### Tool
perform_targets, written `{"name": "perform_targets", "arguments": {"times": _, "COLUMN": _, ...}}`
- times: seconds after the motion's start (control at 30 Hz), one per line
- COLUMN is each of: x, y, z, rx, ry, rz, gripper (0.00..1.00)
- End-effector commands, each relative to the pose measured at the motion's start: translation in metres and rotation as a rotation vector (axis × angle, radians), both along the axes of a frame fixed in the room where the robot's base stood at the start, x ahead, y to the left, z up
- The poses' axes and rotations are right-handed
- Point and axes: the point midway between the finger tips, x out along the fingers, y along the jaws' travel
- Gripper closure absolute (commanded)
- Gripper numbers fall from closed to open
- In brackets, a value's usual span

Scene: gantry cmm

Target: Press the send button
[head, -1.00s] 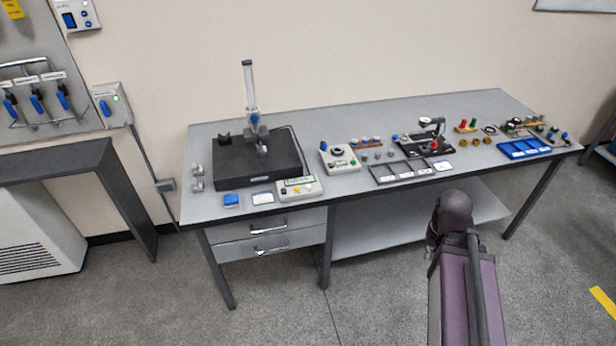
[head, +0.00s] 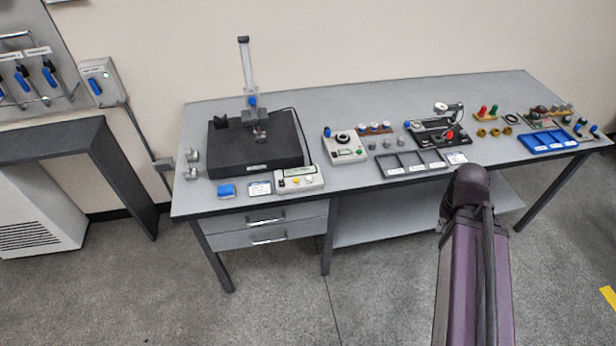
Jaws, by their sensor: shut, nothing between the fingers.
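A pale control box (head: 299,181) with a small display and several buttons, one of them yellow, sits at the front edge of the grey table, left of its middle. A second pale box (head: 345,148) with a dark dial, a blue knob and a green button stands further right. The labels are too small to read, so I cannot tell which button is send. My arm rises at the lower right, in front of the table. My gripper is out of the picture.
A black measuring stand (head: 254,150) with a tall column stands behind the first box. A blue block (head: 227,190) and a small card (head: 260,188) lie left of it. A dark divided tray (head: 394,171) and a blue tray (head: 548,155) lie right. Floor before the table is clear.

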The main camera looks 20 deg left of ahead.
Motion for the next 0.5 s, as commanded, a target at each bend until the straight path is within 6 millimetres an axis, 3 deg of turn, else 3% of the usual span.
{"name": "perform_targets", "arguments": {"times": 0.33, "x": 0.003, "y": 0.002, "z": -0.001, "rx": -0.005, "ry": -0.002, "rz": 0.014, "gripper": 1.0}}
{"name": "perform_targets", "arguments": {"times": 0.5, "x": 0.015, "y": 0.012, "z": -0.005, "rx": -0.033, "ry": -0.014, "rz": 0.083, "gripper": 1.0}}
